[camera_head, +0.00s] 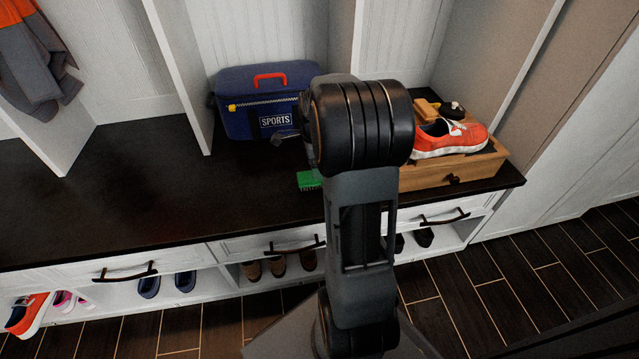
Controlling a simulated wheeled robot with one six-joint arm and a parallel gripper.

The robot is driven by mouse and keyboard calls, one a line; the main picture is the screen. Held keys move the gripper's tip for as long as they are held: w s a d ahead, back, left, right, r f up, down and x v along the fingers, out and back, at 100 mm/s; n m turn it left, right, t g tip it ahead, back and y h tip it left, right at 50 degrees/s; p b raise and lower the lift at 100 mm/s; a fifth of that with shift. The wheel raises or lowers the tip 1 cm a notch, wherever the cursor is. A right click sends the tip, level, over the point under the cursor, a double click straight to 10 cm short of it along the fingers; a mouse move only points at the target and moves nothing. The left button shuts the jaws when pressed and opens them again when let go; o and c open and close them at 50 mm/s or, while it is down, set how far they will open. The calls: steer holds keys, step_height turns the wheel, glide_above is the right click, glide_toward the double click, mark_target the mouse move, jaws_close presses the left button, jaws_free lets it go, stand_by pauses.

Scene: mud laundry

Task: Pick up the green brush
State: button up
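The green brush (309,180) lies on the dark bench top, near the middle of the view. Its right part is hidden behind my arm, which fills the centre of the picture. A small dark grey part of my gripper (285,134) shows just left of the arm's large black joint, above and behind the brush in the picture. Most of the gripper is hidden by the arm. I cannot tell whether its fingers are open or shut, or how high it is over the bench.
A blue sports bag (240,104) stands behind the brush. A wooden box (432,176) with an orange shoe (450,138) on it sits on the right of the bench. The dark bench top (130,190) is clear on the left. White dividers rise behind; drawers and shoes are below.

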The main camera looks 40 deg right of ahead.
steer(key=shift+w+f+b, duration=0.15)
steer(key=shift+f+b, duration=0.85)
steer(key=shift+f, duration=0.95)
steer(key=shift+w+f+b, duration=0.1)
steer(key=shift+f+b, duration=0.9)
steer(key=shift+f, duration=0.95)
steer(key=shift+r, duration=0.1)
steer(key=shift+c, duration=0.2)
steer(key=shift+d, duration=0.1)
steer(key=c, duration=1.1)
